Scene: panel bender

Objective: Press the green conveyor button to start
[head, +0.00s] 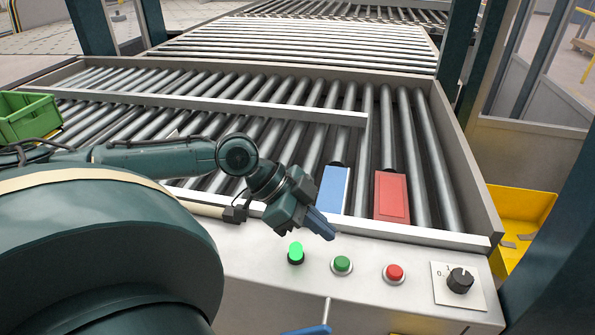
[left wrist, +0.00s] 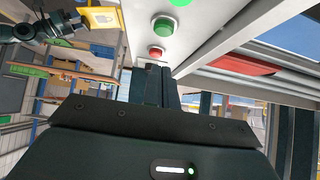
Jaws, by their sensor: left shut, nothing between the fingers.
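A green button (head: 342,265) in a pale ring sits on the grey control panel (head: 262,262). Left of it is a brighter green, lit-looking knob or lamp (head: 296,253); right of it is a red button (head: 394,272). My left gripper (head: 328,234) is shut and empty, above the panel near the green button, apparently not touching it. In the left wrist view my shut fingers (left wrist: 154,86) show with the green button (left wrist: 165,26) and red button (left wrist: 156,52) beyond them. A dark arm, seemingly my right one, shows at upper left there; its jaws are unclear.
A black rotary switch (head: 460,280) is at the panel's right end. A green crate (head: 28,116) is at left, a yellow bin (head: 522,212) at right.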

